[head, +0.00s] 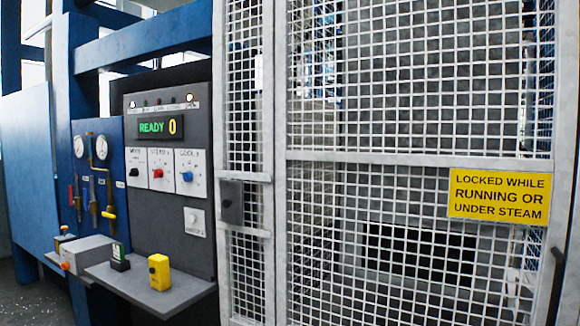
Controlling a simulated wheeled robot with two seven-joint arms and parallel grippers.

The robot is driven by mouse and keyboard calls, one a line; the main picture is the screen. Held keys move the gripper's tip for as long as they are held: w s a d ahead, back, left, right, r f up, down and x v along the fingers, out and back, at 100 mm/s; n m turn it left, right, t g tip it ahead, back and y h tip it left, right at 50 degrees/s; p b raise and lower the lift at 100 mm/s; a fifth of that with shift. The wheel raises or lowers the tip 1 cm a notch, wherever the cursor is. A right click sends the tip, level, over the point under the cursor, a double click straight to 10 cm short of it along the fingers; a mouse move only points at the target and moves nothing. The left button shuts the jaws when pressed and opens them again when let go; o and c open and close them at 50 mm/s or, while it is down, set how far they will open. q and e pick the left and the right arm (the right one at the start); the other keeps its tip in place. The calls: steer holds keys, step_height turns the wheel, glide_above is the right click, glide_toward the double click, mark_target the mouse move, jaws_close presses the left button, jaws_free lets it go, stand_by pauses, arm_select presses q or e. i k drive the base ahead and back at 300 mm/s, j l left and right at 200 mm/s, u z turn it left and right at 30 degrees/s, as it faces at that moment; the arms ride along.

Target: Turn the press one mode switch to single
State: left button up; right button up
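The press control panel (150,215) stands left of the mesh gate, with a lit display (161,127) reading "READY 0". Below the display are three white switch plates. The left plate, which seems to read "MODE", carries a black mode switch knob (134,172); its pointing direction is too small to tell. Neither of my grippers is in view.
A grey shelf (185,297) juts out below the panel, holding a yellow block (159,272) and a dark green item (120,257). Gauges and valves (101,148) sit on a blue board at left. A closed mesh gate (420,100) with a yellow warning sign (499,195) fills the right.

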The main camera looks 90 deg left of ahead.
mark_target(134, 172)
steer(key=u, duration=3.7)
steer(key=i+j, duration=0.1)
steer(key=i, duration=0.4)
steer(key=i+j+z, duration=0.15)
steer(key=i, duration=0.3)
steer(key=i+j, duration=0.15)
steer(key=i, duration=0.35)
steer(key=i+j+z, duration=0.15)
steer(key=i, duration=0.35)
steer(key=i+j, duration=0.2)
steer(key=i, duration=0.25)
steer(key=z, duration=0.05)
